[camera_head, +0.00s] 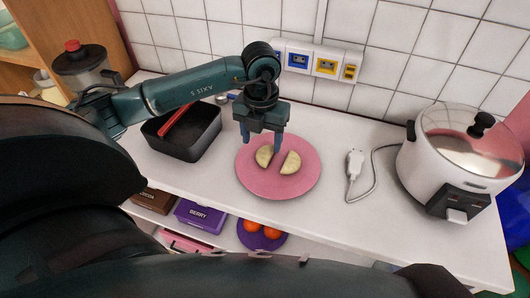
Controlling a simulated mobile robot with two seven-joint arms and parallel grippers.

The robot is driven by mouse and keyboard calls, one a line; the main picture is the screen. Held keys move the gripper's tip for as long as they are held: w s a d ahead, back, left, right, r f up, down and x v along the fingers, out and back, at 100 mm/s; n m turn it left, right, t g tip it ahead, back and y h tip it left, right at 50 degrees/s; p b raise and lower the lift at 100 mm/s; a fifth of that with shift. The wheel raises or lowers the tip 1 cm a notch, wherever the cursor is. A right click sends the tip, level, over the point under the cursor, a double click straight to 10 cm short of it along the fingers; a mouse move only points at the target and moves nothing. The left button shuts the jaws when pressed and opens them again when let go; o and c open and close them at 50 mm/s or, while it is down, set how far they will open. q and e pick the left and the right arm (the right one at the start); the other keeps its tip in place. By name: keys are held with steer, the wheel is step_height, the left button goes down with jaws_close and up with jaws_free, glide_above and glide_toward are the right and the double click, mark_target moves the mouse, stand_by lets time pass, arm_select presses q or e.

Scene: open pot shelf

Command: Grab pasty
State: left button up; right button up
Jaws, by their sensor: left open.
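Two pale half-round pieces, which look like pasties, lie side by side on a round pink plate (278,189) on the white counter. The left pasty (264,156) is close to the fingers, and the right pasty (291,163) lies just to its right. My left gripper (261,142) points down over the back part of the plate. It is open, with nothing seen between its blue fingers. From this view I cannot tell its exact height above the plate. My right gripper is not in view.
A black pan (190,148) with a red handle stands left of the plate. A white rice cooker (450,165) stands at the right, with a white plug and cord (354,165) beside it. Wall sockets (313,62) are behind. Oranges and a purple box (202,215) are below.

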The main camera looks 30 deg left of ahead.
mark_target(264, 152)
arm_select(q)
steer(key=f, duration=0.4)
steer(key=shift+w+d, duration=0.1)
steer(key=shift+d, duration=0.1)
steer(key=shift+c, duration=0.4)
steer(key=c, duration=1)
